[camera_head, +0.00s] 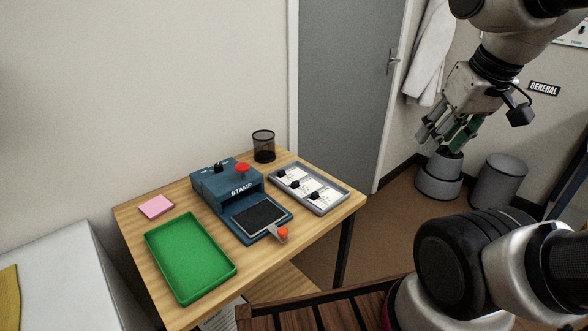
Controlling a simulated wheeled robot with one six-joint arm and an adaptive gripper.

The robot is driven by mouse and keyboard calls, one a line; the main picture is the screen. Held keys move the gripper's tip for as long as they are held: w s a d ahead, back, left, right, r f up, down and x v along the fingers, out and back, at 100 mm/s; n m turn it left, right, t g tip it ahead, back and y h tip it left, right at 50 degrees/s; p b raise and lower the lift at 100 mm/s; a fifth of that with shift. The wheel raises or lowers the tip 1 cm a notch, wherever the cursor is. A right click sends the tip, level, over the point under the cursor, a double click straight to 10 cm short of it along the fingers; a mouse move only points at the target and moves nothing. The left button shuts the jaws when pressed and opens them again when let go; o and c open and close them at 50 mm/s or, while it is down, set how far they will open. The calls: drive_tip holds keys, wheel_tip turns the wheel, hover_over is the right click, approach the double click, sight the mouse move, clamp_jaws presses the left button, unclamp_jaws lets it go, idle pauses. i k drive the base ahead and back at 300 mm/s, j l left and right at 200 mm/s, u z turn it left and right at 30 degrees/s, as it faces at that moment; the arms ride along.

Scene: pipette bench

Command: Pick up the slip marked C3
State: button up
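Several white slips (308,190) with black knobs or clips on them lie in a grey tray (341,203) at the right side of the wooden table. Their markings are too small to read, so I cannot tell which is C3. My gripper (440,140) is at the upper right, high and well to the right of the grey tray. Its fingers look spread, with nothing seen between them.
A blue stamp device (215,186) with a dark pad and an orange-knobbed lever (282,234) stands left of the tray. A green tray (190,262), pink pad (156,207) and black mesh cup (264,146) share the table (135,230).

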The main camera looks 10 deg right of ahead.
sight(303, 189)
drive_tip(key=i+l+u, duration=0.2)
drive_tip(key=l+u, duration=0.15)
drive_tip(key=l, duration=0.15)
drive_tip(key=i+l+u, duration=0.1)
drive_tip(key=l+u, duration=0.2)
drive_tip(key=l, duration=0.2)
drive_tip(key=i+l+u, duration=0.1)
drive_tip(key=l+u, duration=0.25)
drive_tip(key=l, duration=0.2)
